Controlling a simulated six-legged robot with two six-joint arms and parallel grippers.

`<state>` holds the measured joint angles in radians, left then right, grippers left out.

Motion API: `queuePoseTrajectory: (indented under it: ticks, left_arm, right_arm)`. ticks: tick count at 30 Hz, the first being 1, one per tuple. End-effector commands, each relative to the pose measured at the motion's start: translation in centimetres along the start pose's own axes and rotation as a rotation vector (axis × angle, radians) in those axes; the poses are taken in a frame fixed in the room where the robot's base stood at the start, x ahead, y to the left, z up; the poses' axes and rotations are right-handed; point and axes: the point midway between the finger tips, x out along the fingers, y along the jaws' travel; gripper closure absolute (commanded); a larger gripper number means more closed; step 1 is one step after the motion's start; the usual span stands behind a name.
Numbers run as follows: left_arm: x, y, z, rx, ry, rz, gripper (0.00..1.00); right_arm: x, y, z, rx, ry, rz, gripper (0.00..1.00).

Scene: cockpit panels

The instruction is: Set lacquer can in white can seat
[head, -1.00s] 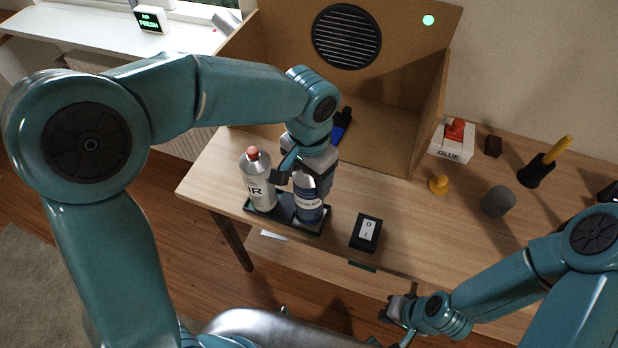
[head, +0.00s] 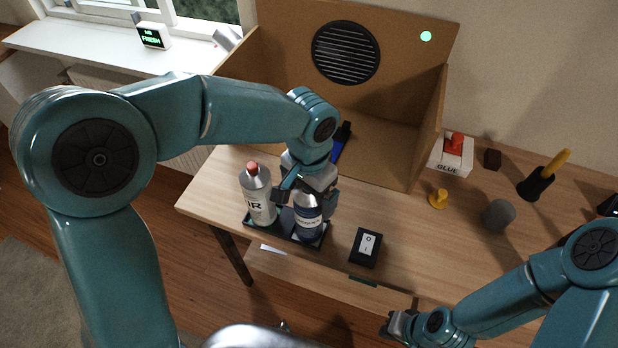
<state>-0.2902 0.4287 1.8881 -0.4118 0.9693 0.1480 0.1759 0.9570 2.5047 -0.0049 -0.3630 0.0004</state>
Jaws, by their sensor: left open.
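A dark tray (head: 284,233) at the table's front left edge holds two cans. On its left stands a pale can with a red cap (head: 259,198), its label partly reading "IR". On its right stands a blue can with a white band (head: 309,218); its label is too small to read, so I cannot tell whether it is the lacquer can. My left gripper (head: 306,190) is open at the top of the blue can and hides its upper part. No white can seat can be made out. My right gripper (head: 396,326) is low at the front edge, its jaws too unclear to judge.
A black switch box (head: 366,247) stands right of the tray. Behind is a brown booth (head: 400,145) with a round vent and a blue-black tool (head: 341,143). A glue box (head: 450,156), yellow knob (head: 438,198) and grey cylinder (head: 498,215) stand to the right.

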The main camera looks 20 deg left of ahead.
Motion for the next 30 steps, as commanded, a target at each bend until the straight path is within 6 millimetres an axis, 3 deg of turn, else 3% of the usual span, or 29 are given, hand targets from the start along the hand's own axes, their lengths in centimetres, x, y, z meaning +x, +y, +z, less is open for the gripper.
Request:
queuePoseTrajectory:
  ticks: [9,15,21,30]
  left_arm:
    - [-7.2,0.0,-0.1,-0.001,0.007,0.0,0.04]
    - [-10.5,0.0,-0.1,0.0,0.004,0.0,0.04]
    - [-11.5,0.0,0.0,0.001,0.002,0.001,0.04]
    - [-11.5,0.0,0.0,0.0,0.001,0.0,0.04]
  right_arm:
    - [-0.2,-0.1,0.0,0.0,-0.001,0.0,1.0]
    - [-0.4,-0.1,0.0,0.0,-0.001,0.0,1.0]
    - [-0.4,-0.2,0.0,0.0,-0.001,0.0,1.0]
    - [-0.4,-0.2,0.0,0.0,-0.001,0.0,1.0]
